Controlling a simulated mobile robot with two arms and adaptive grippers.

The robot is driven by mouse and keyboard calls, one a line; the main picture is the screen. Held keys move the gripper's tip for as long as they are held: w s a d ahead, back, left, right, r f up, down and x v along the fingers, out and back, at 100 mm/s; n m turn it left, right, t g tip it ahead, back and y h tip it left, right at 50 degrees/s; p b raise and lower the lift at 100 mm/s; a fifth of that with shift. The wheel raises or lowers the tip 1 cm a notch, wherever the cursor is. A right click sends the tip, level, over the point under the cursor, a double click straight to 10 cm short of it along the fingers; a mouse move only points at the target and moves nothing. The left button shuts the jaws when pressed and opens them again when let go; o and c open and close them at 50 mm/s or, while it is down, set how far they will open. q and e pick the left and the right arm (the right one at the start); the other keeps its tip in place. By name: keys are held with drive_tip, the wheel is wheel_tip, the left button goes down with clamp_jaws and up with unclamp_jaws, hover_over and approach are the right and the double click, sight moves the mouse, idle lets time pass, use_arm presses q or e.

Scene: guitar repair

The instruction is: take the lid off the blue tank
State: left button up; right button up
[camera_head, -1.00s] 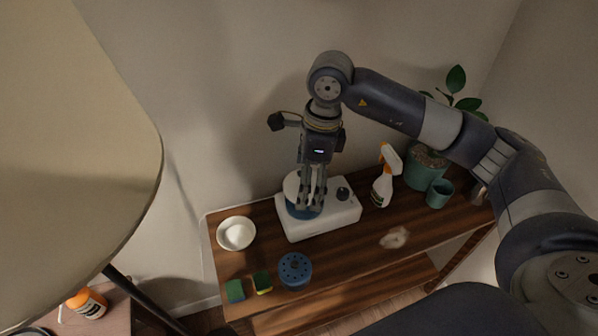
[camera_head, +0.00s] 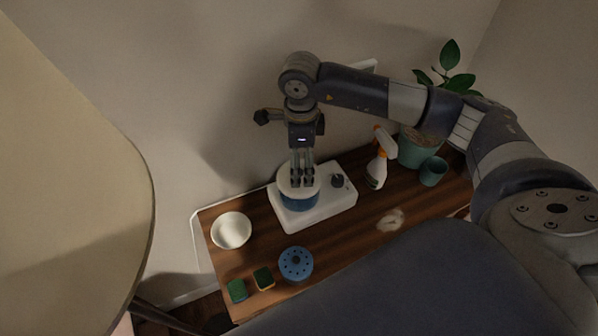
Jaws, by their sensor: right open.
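The blue tank (camera_head: 299,202) stands on a white base unit (camera_head: 334,206) with a dark knob, on the wooden table. A round white top, which looks like its lid (camera_head: 285,188), covers it. My right gripper (camera_head: 302,184) points down over this white top, open, with its fingers in front of part of it. I cannot tell whether the fingertips touch the lid. My left gripper is not in view.
A blue round part with holes (camera_head: 296,263) lies near the table's front edge, beside two sponges (camera_head: 263,278). A white bowl (camera_head: 231,230) is at left. A spray bottle (camera_head: 377,170), teal cup (camera_head: 433,171) and potted plant (camera_head: 419,148) stand right of the base.

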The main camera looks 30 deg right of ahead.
wheel_tip(320, 180, down, 3)
drive_tip(key=shift+a+f+p, duration=0.1)
drive_tip(key=shift+a+p, duration=0.05)
drive_tip(key=shift+p, duration=0.7)
drive_tip(key=shift+f, duration=0.4)
drive_tip(key=shift+c, duration=0.4)
drive_tip(key=c, duration=0.5)
drive_tip(key=shift+s, duration=0.15)
clamp_jaws()
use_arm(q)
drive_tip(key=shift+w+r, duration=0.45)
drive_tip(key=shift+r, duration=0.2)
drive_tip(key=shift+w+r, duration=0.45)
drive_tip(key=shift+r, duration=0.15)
